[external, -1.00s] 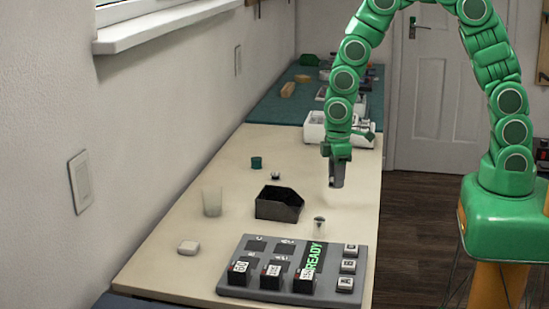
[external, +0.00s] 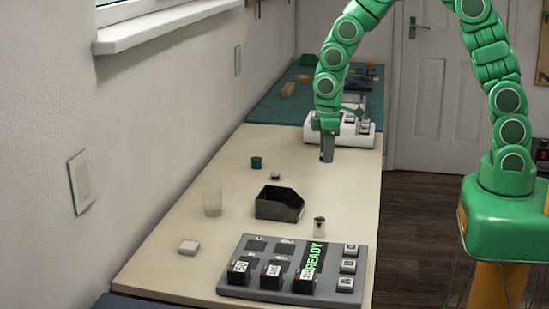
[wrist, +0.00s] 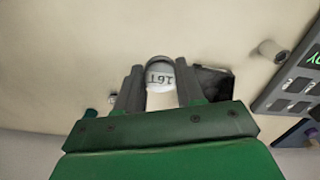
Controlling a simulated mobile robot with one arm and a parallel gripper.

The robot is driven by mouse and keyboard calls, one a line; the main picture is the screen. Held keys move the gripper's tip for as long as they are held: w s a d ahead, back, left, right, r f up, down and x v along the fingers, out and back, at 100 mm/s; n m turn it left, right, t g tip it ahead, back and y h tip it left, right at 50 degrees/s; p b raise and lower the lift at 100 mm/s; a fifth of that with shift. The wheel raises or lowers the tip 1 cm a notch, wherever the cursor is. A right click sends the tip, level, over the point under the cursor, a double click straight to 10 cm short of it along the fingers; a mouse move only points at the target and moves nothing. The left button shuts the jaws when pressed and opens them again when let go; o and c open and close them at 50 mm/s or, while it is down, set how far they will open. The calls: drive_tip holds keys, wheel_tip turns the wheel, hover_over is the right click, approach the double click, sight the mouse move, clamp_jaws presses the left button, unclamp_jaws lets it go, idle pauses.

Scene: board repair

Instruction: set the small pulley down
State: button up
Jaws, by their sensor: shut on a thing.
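My gripper (wrist: 159,80) is shut on a small pale pulley (wrist: 160,73) whose label seems to read 16T. In the external view my gripper (external: 326,160) points down over the far right part of the cream tabletop (external: 345,185), in front of the white unit. The pulley cannot be made out there, and I cannot tell its height above the table.
A black open bin (external: 279,204), a metal cylinder (external: 319,227), a clear cup (external: 212,202), a small green pot (external: 257,162) and a small dark part (external: 276,176) stand on the table. A grey READY panel (external: 260,290) is in front. A white unit (external: 352,137) stands behind.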

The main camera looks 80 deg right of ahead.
drive_tip(key=shift+w+d+f, duration=0.25)
drive_tip(key=shift+w+f, duration=1.1)
drive_tip(key=shift+w, duration=0.35)
drive_tip(key=shift+w+d+f, duration=0.25)
drive_tip(key=shift+w+f, duration=1.15)
drive_tip(key=shift+w, duration=0.35)
drive_tip(key=shift+w+d+f, duration=0.25)
drive_tip(key=shift+w+f, duration=1.1)
drive_tip(key=shift+w, duration=0.35)
drive_tip(key=shift+w+f, duration=0.1)
drive_tip(key=shift+f, duration=1.55)
drive_tip(key=shift+f, duration=0.1)
drive_tip(key=o, duration=1)
